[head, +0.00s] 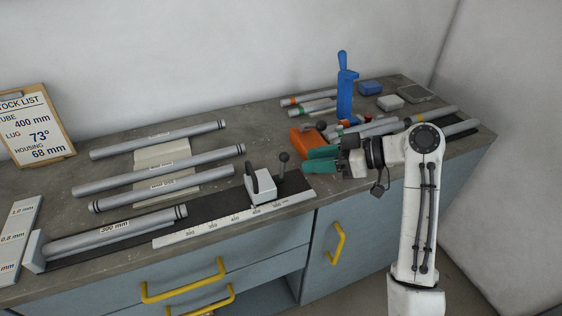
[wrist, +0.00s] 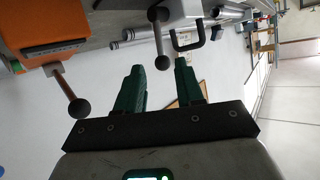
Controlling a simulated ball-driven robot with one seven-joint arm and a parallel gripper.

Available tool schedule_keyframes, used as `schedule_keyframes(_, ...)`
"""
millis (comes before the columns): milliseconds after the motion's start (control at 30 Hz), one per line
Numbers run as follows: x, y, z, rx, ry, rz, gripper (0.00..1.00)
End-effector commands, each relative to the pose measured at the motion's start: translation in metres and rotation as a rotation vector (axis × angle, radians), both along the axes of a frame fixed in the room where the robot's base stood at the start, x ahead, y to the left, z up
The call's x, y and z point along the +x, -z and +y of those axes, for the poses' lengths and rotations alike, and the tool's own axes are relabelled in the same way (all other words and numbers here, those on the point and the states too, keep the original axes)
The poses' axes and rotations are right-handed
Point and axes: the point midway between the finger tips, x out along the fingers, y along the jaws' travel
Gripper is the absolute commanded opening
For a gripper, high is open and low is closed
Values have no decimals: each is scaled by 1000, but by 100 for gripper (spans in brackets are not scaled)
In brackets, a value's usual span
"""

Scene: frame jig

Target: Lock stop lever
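The stop (head: 263,188) is a pale grey block with a black handle on the dark rail, above the printed scale. Its stop lever (head: 284,158) stands up from the block with a dark ball knob. My gripper (head: 306,160) has teal fingers and is open and empty, just right of the lever knob. In the wrist view the stop (wrist: 182,12) is at the top.
An orange block (head: 305,138) with its own ball lever stands behind my fingers; it is at upper left in the wrist view (wrist: 40,32). A blue upright tool (head: 346,90) and several tubes lie behind. More tubes (head: 160,182) cover the left bench.

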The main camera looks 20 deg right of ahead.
Motion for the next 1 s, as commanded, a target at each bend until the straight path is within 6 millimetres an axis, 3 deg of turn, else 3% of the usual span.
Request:
schedule_keyframes(400,39,26,53,0,-3,3,37)
schedule_keyframes(867,47,32,62,0,0,1,37)
schedule_keyframes(1000,47,32,62,0,0,1,26)
